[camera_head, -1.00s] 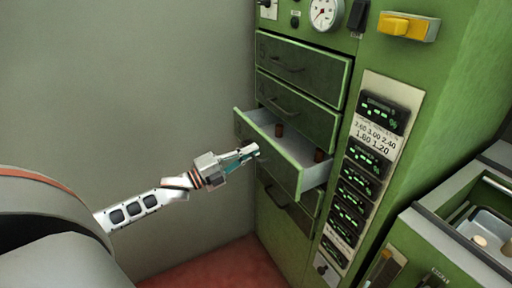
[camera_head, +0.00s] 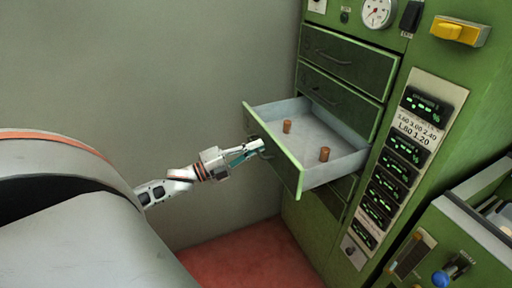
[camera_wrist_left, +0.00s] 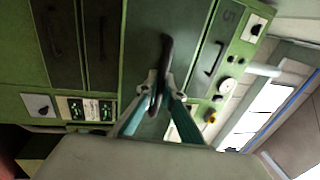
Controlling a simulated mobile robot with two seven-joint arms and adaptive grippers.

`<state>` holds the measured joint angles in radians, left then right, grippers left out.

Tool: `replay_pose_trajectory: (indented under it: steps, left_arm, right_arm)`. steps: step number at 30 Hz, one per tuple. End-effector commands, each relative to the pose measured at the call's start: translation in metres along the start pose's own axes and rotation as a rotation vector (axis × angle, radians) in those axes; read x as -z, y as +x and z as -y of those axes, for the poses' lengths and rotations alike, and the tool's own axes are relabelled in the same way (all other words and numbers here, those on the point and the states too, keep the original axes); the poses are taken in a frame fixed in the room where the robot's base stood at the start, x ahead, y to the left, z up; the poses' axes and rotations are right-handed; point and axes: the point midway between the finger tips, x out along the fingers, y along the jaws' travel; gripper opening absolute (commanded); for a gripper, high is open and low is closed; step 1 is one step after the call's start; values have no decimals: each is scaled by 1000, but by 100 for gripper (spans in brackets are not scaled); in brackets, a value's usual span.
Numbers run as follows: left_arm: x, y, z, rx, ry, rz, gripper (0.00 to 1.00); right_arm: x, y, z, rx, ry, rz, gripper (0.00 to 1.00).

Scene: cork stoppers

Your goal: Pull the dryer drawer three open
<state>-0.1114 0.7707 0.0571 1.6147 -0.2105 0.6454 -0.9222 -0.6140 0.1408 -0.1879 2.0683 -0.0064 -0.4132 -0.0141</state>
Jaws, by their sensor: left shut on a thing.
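The dryer drawer three (camera_head: 317,175) is the third from the top in the green cabinet in the head view. It stands well out from the cabinet, and its pale inside shows. Two brown corks stand apart in it, one at the left (camera_head: 287,126) and one nearer the right front (camera_head: 324,154). My left gripper (camera_head: 258,146) is at the drawer's front, shut on its handle. In the left wrist view the fingers (camera_wrist_left: 157,92) close around the dark curved handle (camera_wrist_left: 166,55). My right gripper is not in view.
Two shut drawers (camera_head: 340,60) are above the open one, and others are partly hidden below. A panel of displays (camera_head: 408,145) is right of the drawers. A green machine (camera_head: 440,235) stands at the lower right. Bare red floor (camera_head: 240,255) lies below my left gripper.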

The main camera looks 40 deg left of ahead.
Motion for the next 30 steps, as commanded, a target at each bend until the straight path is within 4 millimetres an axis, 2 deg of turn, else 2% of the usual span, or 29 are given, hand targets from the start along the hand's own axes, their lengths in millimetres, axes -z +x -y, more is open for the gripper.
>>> replay_pose_trajectory:
  steps: [5, 6, 7, 19, 23, 30]
  left_arm:
    - [0, 0, -1, -1, 0, 0, 0]
    - [0, 0, -1, -1, 0, 0, 12]
    - [0, 0, -1, -1, 0, 0, 14]
    - [0, -4, -1, -2, 0, 1, 14]
    - [0, -19, -2, -3, -2, 1, 14]
    - [0, -67, -2, -5, -1, 2, 14]
  right_arm:
    - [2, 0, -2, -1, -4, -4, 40]
    - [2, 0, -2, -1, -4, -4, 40]
    - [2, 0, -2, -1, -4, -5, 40]
    - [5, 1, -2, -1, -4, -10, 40]
    - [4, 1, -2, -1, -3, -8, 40]
    - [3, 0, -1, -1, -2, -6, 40]
